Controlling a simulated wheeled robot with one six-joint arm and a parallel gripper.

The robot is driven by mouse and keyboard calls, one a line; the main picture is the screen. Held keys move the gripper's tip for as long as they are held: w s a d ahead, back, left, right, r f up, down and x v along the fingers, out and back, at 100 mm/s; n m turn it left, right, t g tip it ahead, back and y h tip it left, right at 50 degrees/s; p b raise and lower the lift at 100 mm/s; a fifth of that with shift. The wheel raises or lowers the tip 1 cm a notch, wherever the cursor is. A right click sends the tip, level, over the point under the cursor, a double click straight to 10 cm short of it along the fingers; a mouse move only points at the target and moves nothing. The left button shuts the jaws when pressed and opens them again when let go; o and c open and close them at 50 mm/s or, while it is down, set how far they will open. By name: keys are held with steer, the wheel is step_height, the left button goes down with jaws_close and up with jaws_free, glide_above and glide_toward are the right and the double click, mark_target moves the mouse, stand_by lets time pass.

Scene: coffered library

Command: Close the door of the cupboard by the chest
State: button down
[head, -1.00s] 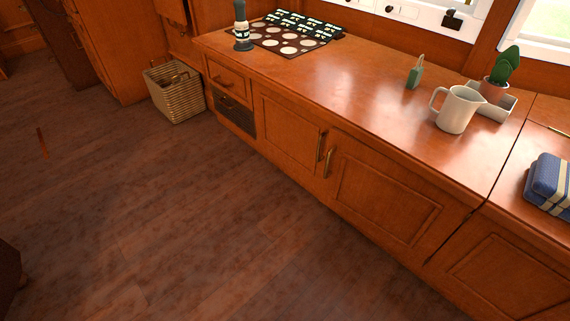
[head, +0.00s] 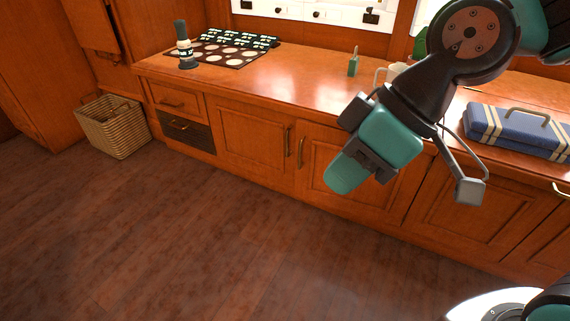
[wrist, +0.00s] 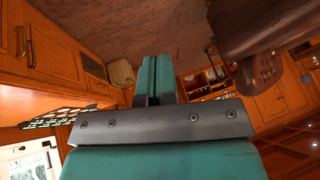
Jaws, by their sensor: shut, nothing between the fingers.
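My gripper (head: 341,176) hangs in front of the counter cupboards, with its teal fingers together and empty; they also show in the wrist view (wrist: 156,68). A blue chest with pale stripes and a handle (head: 520,131) sits on the counter at the right. Below and left of it, a panelled wooden cupboard door (head: 465,214) looks flush, partly hidden by my arm. Two more doors, left (head: 253,140) and right (head: 338,190), have brass handles side by side. My gripper covers part of the right one. I cannot make out any clearly open door under the counter.
A wicker basket (head: 115,127) stands on the floor at the left. A board with round spots (head: 225,56), a dark bottle-like item (head: 185,48) and a green tag-like item (head: 353,63) are on the counter (head: 290,75). The wooden floor (head: 190,230) in front is clear.

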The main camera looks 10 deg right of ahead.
steer(key=w+a+f+n+t+y+b, duration=0.25)
steer(key=w+f+n+b, duration=0.25)
steer(key=w+f+b, duration=0.35)
steer(key=w+a+f+n+t+y+b, duration=0.1)
steer(key=w+f+n+t+y+b, duration=0.35)
steer(key=w+f+b, duration=0.4)
steer(key=w+d+f+n+t+h+b, duration=0.1)
steer(key=w+d+f+t+h+b, duration=0.25)
steer(key=w+d+f, duration=0.35)
steer(key=w+d+f+n+t+h+b, duration=0.2)
steer(key=w+d+f+t+b, duration=0.3)
steer(key=f, duration=0.4)
steer(key=w+d+p+x, duration=0.1)
steer(key=d+p+x, duration=0.1)
steer(key=p+x, duration=1.2)
steer(key=shift+w+d, duration=0.15)
steer(key=shift+d, duration=0.25)
steer(key=shift+m, duration=0.25)
